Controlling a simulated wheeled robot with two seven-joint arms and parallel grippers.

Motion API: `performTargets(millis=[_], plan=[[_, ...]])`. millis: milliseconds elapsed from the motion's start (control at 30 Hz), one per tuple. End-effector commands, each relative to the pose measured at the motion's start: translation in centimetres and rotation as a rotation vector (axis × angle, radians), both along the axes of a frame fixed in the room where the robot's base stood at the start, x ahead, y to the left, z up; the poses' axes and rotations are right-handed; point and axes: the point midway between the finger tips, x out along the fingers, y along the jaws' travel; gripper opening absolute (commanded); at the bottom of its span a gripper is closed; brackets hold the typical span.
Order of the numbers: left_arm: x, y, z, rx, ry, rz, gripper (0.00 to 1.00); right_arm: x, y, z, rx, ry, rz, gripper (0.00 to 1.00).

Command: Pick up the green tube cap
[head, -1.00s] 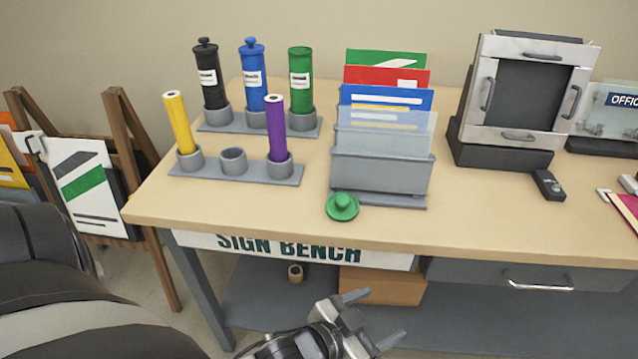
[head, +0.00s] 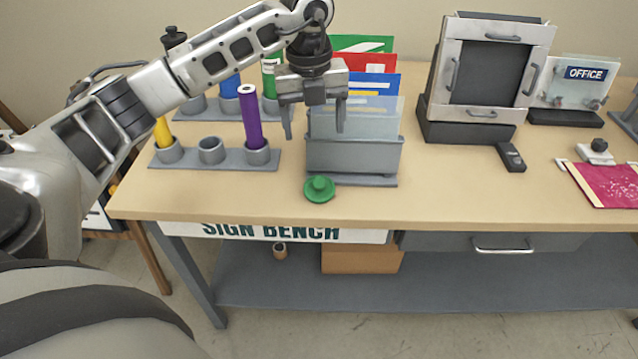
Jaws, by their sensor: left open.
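The green tube cap (head: 319,189) lies on the bench top near its front edge, knob up, just in front of the grey file holder. My left gripper (head: 313,134) is open and empty, with its fingers pointing down. In the picture it is above the cap and in front of the holder, apart from the cap. My right gripper is not in view.
The grey file holder (head: 352,158) with coloured sheets stands right behind the cap. A rack (head: 190,160) with yellow and purple rolls stands left of it.

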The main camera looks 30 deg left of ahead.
Motion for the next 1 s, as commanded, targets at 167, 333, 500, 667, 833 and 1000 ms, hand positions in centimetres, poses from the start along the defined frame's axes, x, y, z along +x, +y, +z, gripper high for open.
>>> performTargets(millis=[167,333,500,667,833,1000], plan=[[0.0,0.0,-3.4,0.004,0.007,0.002,0.74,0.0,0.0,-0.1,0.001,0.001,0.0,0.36],[0.2,-0.2,-7.9,0.002,0.002,-0.001,0.74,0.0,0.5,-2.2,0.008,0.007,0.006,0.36],[0.3,-0.3,-10.0,0.001,0.001,-0.001,0.74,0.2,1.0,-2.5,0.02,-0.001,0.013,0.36],[0.3,-0.3,-10.5,0.001,0.001,-0.002,0.74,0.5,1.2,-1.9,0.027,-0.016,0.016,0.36],[0.5,-0.4,-12.3,-0.001,0.002,-0.001,0.74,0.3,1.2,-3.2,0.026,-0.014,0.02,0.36],[0.8,-0.4,-15.0,0.0,0.001,-0.003,0.74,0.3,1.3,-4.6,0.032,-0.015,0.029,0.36]])
